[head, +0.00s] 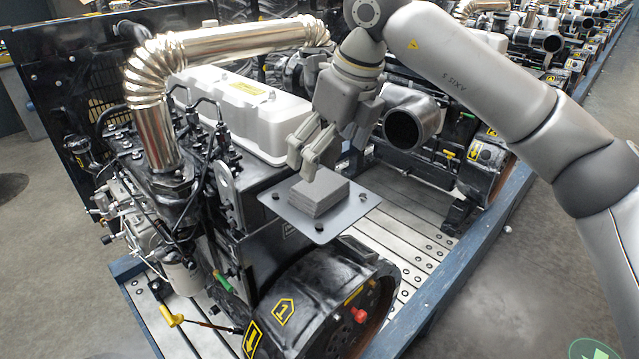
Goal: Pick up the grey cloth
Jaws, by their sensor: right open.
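The grey cloth (319,196) is a folded, layered stack. It lies on a flat grey plate (347,217) fixed to the near engine. My right gripper (308,160) points down just above the cloth's back left part, with its fingers apart. The fingertips look close to the cloth's top, but I cannot tell whether they touch it. My left gripper is not in view.
The engine's silver cover (240,112) and shiny pipe (155,100) stand to the left of the plate. A dark round housing (330,300) is below it. A black-mouthed pipe (405,128) is close on the right. More engines line the back right.

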